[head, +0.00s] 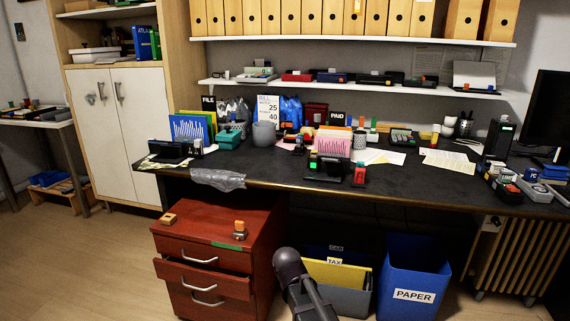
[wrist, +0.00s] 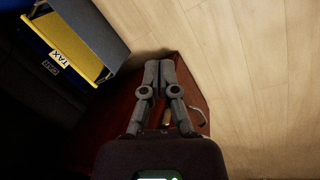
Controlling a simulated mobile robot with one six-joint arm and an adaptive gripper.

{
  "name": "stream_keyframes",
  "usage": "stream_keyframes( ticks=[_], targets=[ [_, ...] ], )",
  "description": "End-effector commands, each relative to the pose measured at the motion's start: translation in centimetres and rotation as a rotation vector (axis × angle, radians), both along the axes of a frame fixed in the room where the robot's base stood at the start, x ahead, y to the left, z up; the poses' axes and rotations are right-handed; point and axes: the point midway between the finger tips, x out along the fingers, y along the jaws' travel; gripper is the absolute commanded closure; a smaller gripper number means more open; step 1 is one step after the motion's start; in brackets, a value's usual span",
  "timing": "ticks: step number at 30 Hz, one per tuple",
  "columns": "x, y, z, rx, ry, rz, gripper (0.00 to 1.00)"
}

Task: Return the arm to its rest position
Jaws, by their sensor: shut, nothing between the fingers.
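My gripper (wrist: 160,66) shows in the wrist view with its two grey fingers together and nothing between them. It points over the dark red drawer cabinet (wrist: 190,72), with pale wood floor beyond it. In the head view, part of my dark arm (head: 290,270) rises at the bottom centre, just right of the red cabinet (head: 222,222). The fingers cannot be made out in the head view.
One cabinet drawer (head: 188,278) sticks out a little. A blue PAPER bin (head: 412,270) and a grey box with a yellow TAX folder (head: 335,273) stand right of my arm. The cluttered black desk (head: 275,176) is behind. Floor (head: 100,265) at left is clear.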

Motion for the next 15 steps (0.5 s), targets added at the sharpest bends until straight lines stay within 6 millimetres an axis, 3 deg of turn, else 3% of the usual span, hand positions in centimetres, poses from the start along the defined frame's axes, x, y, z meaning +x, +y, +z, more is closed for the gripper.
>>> stream_keyframes(
  ticks=[1,6,15],
  targets=[
    [-1.0,-1.7,0.4,0.021,0.002,-0.07,1.0],
    [-3.1,-5.8,0.8,0.089,0.009,-0.298,1.0],
    [-6.4,-10.6,1.5,0.18,0.023,-0.617,1.0]
  ],
)
